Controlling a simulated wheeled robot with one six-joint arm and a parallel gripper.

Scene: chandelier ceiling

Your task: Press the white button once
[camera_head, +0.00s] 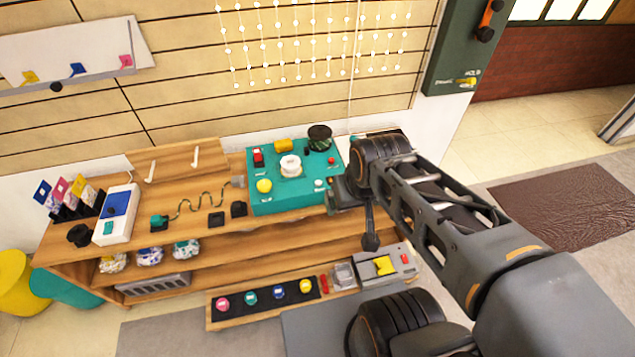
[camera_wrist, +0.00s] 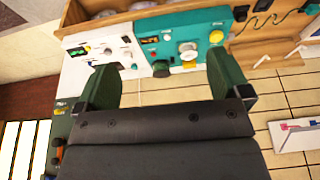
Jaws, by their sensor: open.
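A teal box (camera_head: 262,204) stands on the wooden bench. A small white button (camera_head: 319,184) sits near its right front edge. A larger round white piece (camera_head: 290,165) is near the middle of the box. My gripper (camera_head: 343,192) is just right of the box, close to the small white button; whether they touch is not clear. In the wrist view my gripper (camera_wrist: 162,75) is open and empty, with its fingers wide apart. The teal box (camera_wrist: 205,22) lies beyond the fingers there, and its round white piece (camera_wrist: 188,53) shows between them.
A yellow knob (camera_head: 264,185), a red switch (camera_head: 258,157) and a dark round knob (camera_head: 320,132) are also on the box. A white panel (camera_wrist: 105,60) is left of it in the wrist view. A white device (camera_head: 117,215) stands at the bench's left. A lower shelf holds several coloured buttons.

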